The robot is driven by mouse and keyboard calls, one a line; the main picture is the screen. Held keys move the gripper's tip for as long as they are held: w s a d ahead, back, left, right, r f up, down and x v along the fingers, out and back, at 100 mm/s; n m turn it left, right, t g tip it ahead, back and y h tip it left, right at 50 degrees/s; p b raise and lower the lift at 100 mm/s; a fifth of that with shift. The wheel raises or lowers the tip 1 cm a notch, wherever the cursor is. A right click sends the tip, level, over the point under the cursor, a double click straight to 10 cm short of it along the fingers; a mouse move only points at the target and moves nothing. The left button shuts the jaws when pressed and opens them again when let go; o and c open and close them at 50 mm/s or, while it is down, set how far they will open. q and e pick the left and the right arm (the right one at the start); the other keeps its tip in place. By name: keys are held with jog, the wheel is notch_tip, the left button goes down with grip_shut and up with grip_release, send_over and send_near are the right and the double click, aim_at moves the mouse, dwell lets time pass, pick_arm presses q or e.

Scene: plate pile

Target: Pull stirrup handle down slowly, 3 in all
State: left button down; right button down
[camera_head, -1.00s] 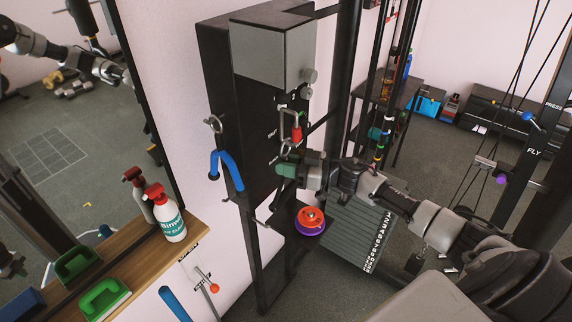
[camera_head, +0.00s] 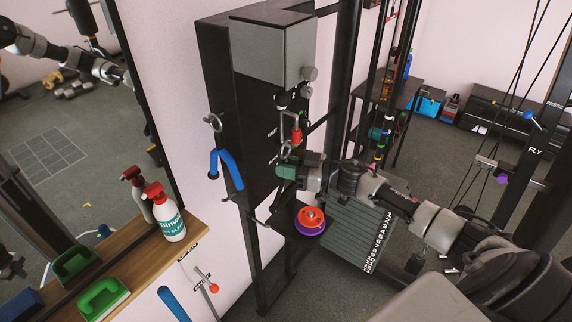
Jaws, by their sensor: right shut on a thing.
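My right gripper (camera_head: 292,172) is shut on a stirrup handle at the front of the black machine column (camera_head: 240,120). The green part at its fingertips (camera_head: 285,172) hangs below a metal link and a red clip (camera_head: 296,135). The gripper and its wrist hide most of the handle. A blue curved handle (camera_head: 228,168) hangs from a ring on the left side of the column, apart from my gripper. My left gripper is not in view.
Red and purple plates (camera_head: 311,218) sit below my right wrist, beside a grey weight stack (camera_head: 355,232). A mirror (camera_head: 50,150) stands at far left.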

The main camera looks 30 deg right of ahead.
aim_at(286, 193)
jog(key=shift+f, duration=0.65)
jog(key=shift+f+b, duration=0.75)
jog(key=shift+f, duration=0.35)
jog(key=shift+f+b, duration=0.75)
jog(key=shift+f, duration=0.4)
jog(key=shift+f+b, duration=0.8)
jog(key=shift+f, duration=0.45)
